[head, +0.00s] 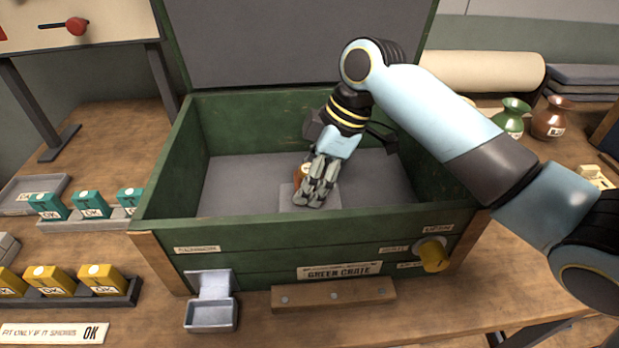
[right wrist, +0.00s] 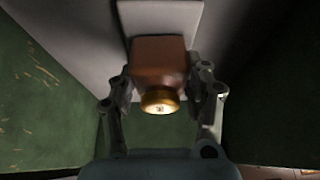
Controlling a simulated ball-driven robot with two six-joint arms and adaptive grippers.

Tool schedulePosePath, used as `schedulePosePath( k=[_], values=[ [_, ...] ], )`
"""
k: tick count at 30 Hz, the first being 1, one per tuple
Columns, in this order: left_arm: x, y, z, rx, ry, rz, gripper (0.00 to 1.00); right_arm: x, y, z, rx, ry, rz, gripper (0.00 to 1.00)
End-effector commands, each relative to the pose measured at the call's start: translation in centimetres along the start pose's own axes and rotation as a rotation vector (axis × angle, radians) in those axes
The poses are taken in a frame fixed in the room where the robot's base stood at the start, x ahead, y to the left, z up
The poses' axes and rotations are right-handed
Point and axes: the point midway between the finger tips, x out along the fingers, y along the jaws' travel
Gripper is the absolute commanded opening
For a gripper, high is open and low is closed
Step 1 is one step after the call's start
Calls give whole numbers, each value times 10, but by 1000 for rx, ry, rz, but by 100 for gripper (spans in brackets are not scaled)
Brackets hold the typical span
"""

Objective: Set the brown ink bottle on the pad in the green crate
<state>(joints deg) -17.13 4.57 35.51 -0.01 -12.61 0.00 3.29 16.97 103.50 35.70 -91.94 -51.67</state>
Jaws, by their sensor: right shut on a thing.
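The green crate (head: 300,235) stands open on the bench with its lid raised at the back. The pad (head: 287,192) is a light grey square on the crate's grey floor; it also shows in the right wrist view (right wrist: 160,14). My right gripper (head: 314,192) is down inside the crate, over the pad. It is shut on the brown ink bottle (head: 299,173), which is mostly hidden behind the fingers in the head view. The right wrist view shows the bottle (right wrist: 160,62) with its brass cap between the two fingers. I cannot tell whether its base touches the pad. My left gripper is not in view.
The crate walls surround my right gripper. A yellow knob (head: 433,255) and a small metal tray (head: 212,313) are at the crate's front. Teal boxes (head: 91,205) and yellow boxes (head: 47,280) stand left. A green vase (head: 513,117) and a brown vase (head: 553,118) stand right.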

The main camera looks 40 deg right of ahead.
Motion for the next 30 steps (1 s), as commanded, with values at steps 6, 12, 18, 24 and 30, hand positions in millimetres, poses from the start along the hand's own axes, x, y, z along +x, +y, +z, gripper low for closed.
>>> schedulePosePath(
  k=[6,12,18,24,30],
  values=[
    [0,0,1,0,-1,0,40,2,0,1,0,0,0,56],
    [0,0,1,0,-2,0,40,2,0,1,0,0,0,72],
    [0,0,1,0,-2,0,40,0,0,0,0,0,1,72],
    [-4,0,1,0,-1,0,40,-25,2,0,-3,-2,5,72],
    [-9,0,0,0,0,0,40,-72,2,1,-3,-4,5,72]
  ],
)
